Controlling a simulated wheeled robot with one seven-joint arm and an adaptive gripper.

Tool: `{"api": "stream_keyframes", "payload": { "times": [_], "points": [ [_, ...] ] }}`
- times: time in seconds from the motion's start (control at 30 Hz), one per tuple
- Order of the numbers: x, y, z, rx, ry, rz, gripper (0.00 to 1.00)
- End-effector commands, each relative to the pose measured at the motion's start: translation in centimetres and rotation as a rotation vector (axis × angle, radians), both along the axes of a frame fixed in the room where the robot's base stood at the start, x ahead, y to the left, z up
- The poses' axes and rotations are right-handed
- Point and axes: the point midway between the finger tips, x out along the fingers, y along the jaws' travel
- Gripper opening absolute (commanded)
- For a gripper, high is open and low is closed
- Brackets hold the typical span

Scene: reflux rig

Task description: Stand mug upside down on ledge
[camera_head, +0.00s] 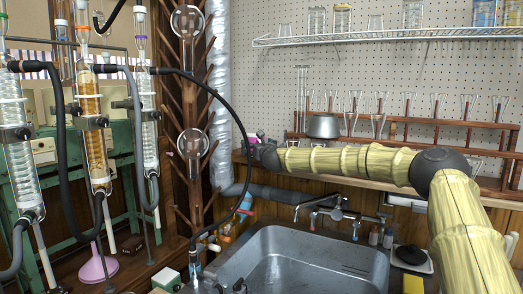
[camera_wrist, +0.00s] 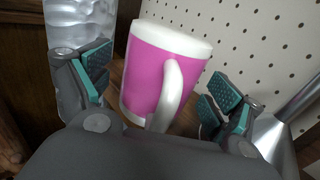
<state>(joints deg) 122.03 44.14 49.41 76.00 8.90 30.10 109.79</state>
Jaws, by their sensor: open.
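The mug (camera_wrist: 150,80) is pink with white bands at both ends and a white handle turned towards my gripper. It stands on the wooden ledge, between my open fingers in the wrist view. I cannot tell whether its mouth is up or down. My gripper (camera_wrist: 162,82) is open, with one teal-padded finger on each side of the mug and gaps showing beside it. In the head view my gripper (camera_head: 259,152) is at the ledge's left end, and only a small pink patch of the mug (camera_head: 252,137) shows behind it.
The ledge (camera_head: 405,186) runs along the pegboard wall above the sink (camera_head: 300,258). A silver duct (camera_head: 218,100) rises just left of the mug. Glass columns stand further left.

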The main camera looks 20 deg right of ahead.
Motion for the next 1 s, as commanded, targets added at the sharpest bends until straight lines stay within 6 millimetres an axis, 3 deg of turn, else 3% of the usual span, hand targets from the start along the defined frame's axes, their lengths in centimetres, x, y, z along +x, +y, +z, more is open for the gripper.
{"api": "stream_keyframes", "payload": {
  "times": [0.6, 1.0],
  "points": [
    [-9.3, 1.1, 0.2, 0.003, -0.002, 0.000, 0.93],
    [-10.8, 1.3, 0.2, 0.001, -0.002, -0.001, 0.93]
  ]
}}
